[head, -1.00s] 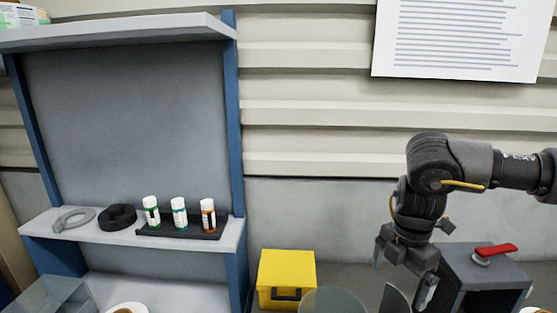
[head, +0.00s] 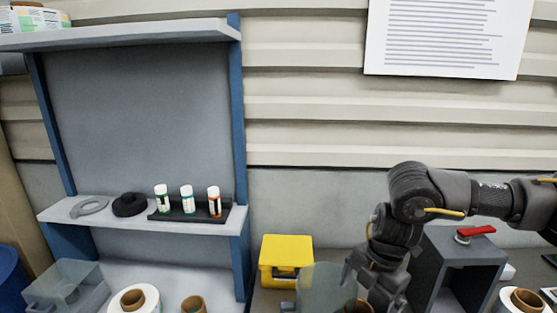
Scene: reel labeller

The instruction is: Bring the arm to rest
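My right arm comes in from the right, bent down at the wrist. Its gripper (head: 372,288) is at the bottom edge, in front of the grey box with the red lever (head: 462,262) and beside a translucent round disc (head: 328,289). One finger shows on its left side; the fingertips are cut off or hidden, so its opening is unclear. I see nothing held in it. A brown-cored roll (head: 362,306) is partly hidden by it. My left gripper is out of view.
A yellow box (head: 286,258) stands left of the disc. The blue-sided shelf unit (head: 240,150) holds three small bottles (head: 187,198), a black ring (head: 129,204) and a grey ring (head: 89,207). A clear bin (head: 66,286) and white reel (head: 134,300) are at lower left.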

